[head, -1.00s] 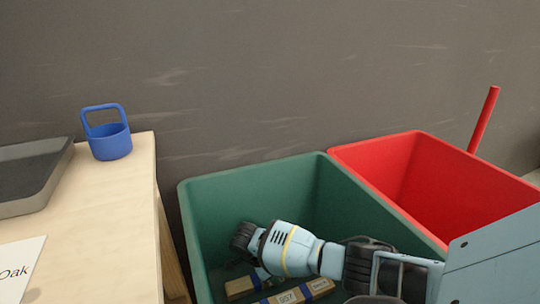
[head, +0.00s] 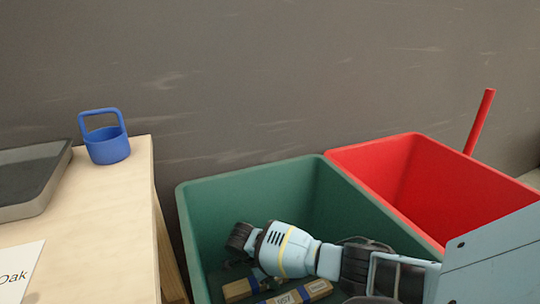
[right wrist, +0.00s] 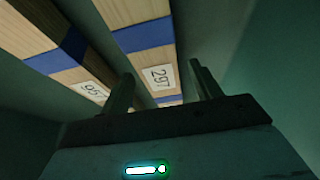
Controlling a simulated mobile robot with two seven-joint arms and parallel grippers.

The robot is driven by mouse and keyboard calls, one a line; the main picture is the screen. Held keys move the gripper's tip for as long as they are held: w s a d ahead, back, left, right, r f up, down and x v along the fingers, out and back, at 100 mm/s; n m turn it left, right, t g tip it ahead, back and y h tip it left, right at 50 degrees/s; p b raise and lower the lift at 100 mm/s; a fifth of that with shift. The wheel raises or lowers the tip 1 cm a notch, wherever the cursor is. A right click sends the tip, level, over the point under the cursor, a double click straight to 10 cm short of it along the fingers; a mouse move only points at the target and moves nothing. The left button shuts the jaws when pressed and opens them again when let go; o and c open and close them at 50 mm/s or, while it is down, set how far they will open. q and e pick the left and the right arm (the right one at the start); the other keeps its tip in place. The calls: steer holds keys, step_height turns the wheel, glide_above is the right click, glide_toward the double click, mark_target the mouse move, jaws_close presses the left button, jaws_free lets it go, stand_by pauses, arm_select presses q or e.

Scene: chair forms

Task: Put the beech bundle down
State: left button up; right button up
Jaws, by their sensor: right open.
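My right arm reaches from the right into the green bin (head: 200,215). Its gripper (head: 257,276) is low inside the bin and partly hidden in the head view. In the right wrist view the gripper (right wrist: 165,88) is open, its two fingers apart. A pale wood bundle (right wrist: 140,10) with a blue band and a label reading 297 lies between and beyond the fingers. Whether they touch it I cannot tell. Another banded bundle (right wrist: 22,38) lies to its left. Several bundles (head: 240,290) show on the bin floor; which is beech I cannot tell. My left gripper is out of view.
A red bin (head: 385,160) stands right beside the green one. On the left, a pale table (head: 110,215) carries a blue basket (head: 107,150), a grey tray (head: 50,190) and a card reading Oak (head: 18,275). A dark wall stands behind.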

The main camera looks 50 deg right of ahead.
steer(key=p+v, duration=0.3)
steer(key=v, duration=0.8)
steer(key=shift+p, duration=0.4)
steer(key=shift+a+r, duration=0.1)
